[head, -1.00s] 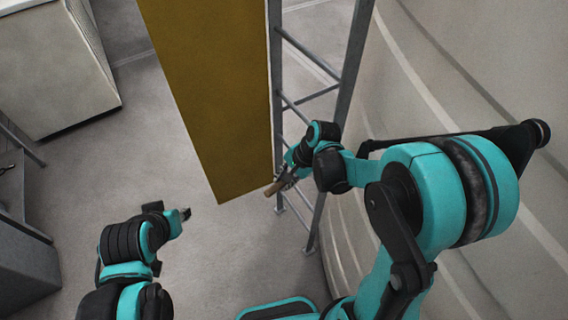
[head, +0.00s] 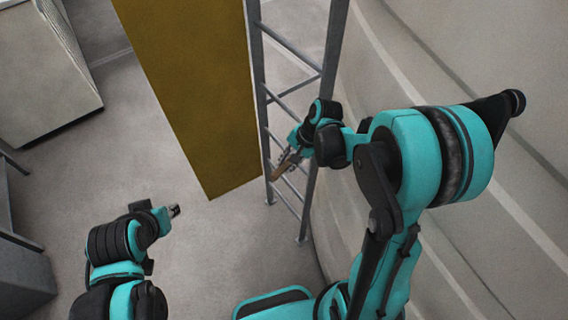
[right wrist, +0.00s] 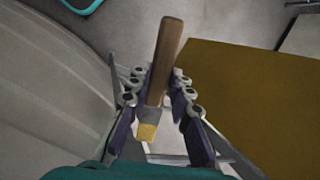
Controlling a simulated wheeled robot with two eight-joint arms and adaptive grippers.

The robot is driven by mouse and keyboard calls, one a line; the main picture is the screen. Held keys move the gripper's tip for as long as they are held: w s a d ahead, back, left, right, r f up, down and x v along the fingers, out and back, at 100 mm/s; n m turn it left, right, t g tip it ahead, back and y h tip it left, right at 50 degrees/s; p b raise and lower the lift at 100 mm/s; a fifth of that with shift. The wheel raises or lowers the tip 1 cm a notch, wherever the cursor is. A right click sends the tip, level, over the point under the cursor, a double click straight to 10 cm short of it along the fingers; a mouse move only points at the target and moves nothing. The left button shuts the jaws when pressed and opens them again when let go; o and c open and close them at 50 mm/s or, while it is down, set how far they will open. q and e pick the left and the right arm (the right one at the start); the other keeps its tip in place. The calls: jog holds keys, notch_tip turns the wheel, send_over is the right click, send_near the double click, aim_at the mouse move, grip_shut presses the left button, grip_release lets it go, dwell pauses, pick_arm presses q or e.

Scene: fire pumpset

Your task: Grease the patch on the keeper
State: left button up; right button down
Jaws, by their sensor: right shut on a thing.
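My right gripper (head: 287,166) is shut on a brush (right wrist: 166,58) with a wooden handle. In the right wrist view the fingers (right wrist: 158,96) close around the handle, and the metal collar and yellowish tip (right wrist: 147,131) point towards the wrist. In the head view only a short brown piece of the handle (head: 280,172) shows, in front of the grey ladder-like frame. My left gripper (head: 174,210) is over bare floor at the lower left, apart from everything; its finger opening is too small to tell. I cannot make out the keeper or its patch in either view.
A large ochre panel (head: 195,90) stands left of the grey ladder-like frame (head: 326,80), close to my right gripper. A big pale curved wall (head: 440,60) is at the right. Pale and dark cabinets (head: 40,70) stand at the left. The floor between is clear.

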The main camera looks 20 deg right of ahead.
aim_at(276, 170)
jog(key=shift+w+d, duration=0.25)
jog(key=shift+d, duration=0.5)
dwell(0.7)
jog(key=s+d+b, duration=0.1)
jog(key=s, duration=0.3)
jog(key=shift+w+a+b, duration=0.25)
jog(key=shift+w, duration=0.8)
jog(key=shift+w+a+b, duration=0.2)
jog(key=shift+w+a, duration=0.05)
jog(key=shift+w, duration=0.8)
jog(key=shift+s, duration=0.1)
jog(key=shift+s+a, duration=0.35)
jog(key=shift+a, duration=0.6)
jog(key=shift+s+a, duration=0.3)
jog(key=shift+a, duration=0.6)
jog(key=shift+s+a, duration=0.35)
jog(key=shift+a, duration=0.6)
